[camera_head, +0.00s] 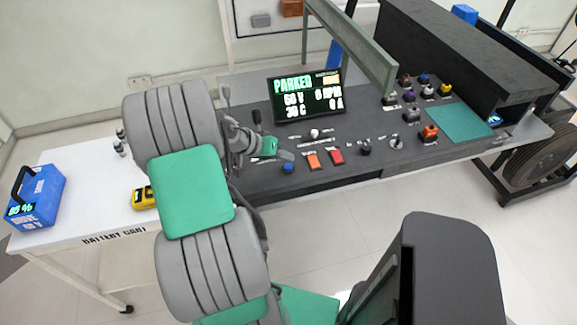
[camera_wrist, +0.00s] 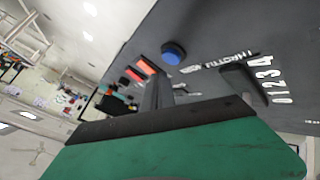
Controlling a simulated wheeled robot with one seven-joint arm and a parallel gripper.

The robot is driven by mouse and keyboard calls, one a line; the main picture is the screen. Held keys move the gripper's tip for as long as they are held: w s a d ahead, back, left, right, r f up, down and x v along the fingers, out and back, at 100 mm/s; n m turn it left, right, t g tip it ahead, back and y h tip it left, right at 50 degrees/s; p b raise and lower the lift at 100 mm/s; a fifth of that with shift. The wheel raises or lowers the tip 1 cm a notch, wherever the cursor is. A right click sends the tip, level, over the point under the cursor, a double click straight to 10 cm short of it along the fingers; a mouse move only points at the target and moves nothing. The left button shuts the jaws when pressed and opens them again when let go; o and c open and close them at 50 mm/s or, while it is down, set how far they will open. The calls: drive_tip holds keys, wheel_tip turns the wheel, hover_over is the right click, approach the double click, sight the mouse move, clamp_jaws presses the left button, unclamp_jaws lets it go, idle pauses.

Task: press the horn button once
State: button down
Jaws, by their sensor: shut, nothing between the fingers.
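A round blue button (camera_head: 288,168) sits on the dark console near its front edge, left of two orange-red switches; no horn label on it is readable. It also shows in the wrist view (camera_wrist: 173,52), just past my fingers. My gripper (camera_head: 286,156) hovers at the left part of the console, close behind the blue button in the picture. In the wrist view my gripper's fingers (camera_wrist: 157,95) are together and empty, with a visible space between them and the button. I cannot tell their exact height above the panel.
Orange (camera_head: 313,160) and red (camera_head: 336,156) switches stand right of the blue button. A display (camera_head: 306,97) rises behind. A blue battery (camera_head: 36,197) sits on the white cart.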

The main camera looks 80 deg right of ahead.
sight(285, 167)
wheel_tip(285, 167, up, 4)
drive_tip(key=shift+r+p, duration=0.15)
drive_tip(key=shift+p, duration=1.1)
drive_tip(key=w+a+r+n+t+y, duration=0.1)
drive_tip(key=w+a+r+n+t, duration=0.35)
drive_tip(key=w+a, duration=0.65)
drive_tip(key=w+a+r+n+t, duration=0.3)
drive_tip(key=w+a+n+t, duration=0.15)
drive_tip(key=w+a, duration=0.75)
drive_tip(key=a+r+n+y, duration=0.1)
drive_tip(key=a+n, duration=0.2)
drive_tip(key=a, duration=0.5)
drive_tip(key=a+r+n+t+y, duration=0.1)
drive_tip(key=a+n+y, duration=0.1)
drive_tip(key=a, duration=0.6)
drive_tip(key=a+r+n+y, duration=0.2)
drive_tip(key=a+n, duration=0.3)
drive_tip(key=a, duration=0.3)
drive_tip(key=shift+w+a+t, duration=0.25)
drive_tip(key=shift+t, duration=0.05)
